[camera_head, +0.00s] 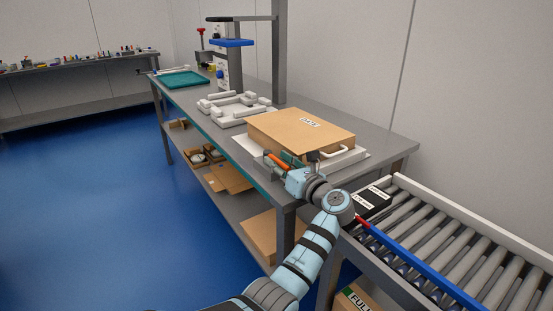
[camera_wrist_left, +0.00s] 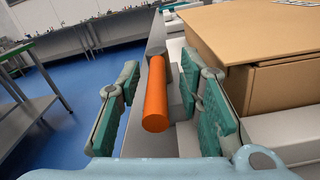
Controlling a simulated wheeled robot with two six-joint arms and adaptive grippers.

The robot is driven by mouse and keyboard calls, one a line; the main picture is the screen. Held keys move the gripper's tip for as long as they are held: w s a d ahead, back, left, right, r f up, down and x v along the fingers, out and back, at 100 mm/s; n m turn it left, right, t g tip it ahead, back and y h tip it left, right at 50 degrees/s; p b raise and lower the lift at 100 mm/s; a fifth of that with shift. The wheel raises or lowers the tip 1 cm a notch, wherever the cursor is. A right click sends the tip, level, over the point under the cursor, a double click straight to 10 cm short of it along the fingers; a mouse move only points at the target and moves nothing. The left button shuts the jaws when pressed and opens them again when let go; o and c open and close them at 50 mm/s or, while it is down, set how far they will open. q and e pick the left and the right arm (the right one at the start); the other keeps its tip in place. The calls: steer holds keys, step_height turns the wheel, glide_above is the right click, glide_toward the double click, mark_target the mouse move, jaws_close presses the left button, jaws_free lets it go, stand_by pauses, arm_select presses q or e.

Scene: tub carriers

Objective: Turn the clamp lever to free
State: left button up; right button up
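An orange clamp lever (camera_wrist_left: 155,95) points toward the camera in the left wrist view, its far end at a grey mount beside the brown box. It also shows as a small orange bar (camera_head: 278,162) at the table's front edge in the head view. My left gripper (camera_wrist_left: 165,92) is open, with its green-padded fingers either side of the lever and gaps showing on both sides. In the head view my left gripper (camera_head: 277,164) sits at the near corner of the brown box (camera_head: 295,127). My right gripper is not in view.
The box rests on a white base with a white handle (camera_head: 334,154) close to my left gripper. White fixture blocks (camera_head: 232,106) and a teal tray (camera_head: 181,79) lie farther along the table. A roller conveyor (camera_head: 440,235) with a black case (camera_head: 373,202) stands at right.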

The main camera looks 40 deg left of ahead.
arm_select(q)
steer(key=shift+a+r, duration=0.1)
steer(key=shift+a, duration=0.25)
steer(key=shift+c, duration=0.6)
jaws_close()
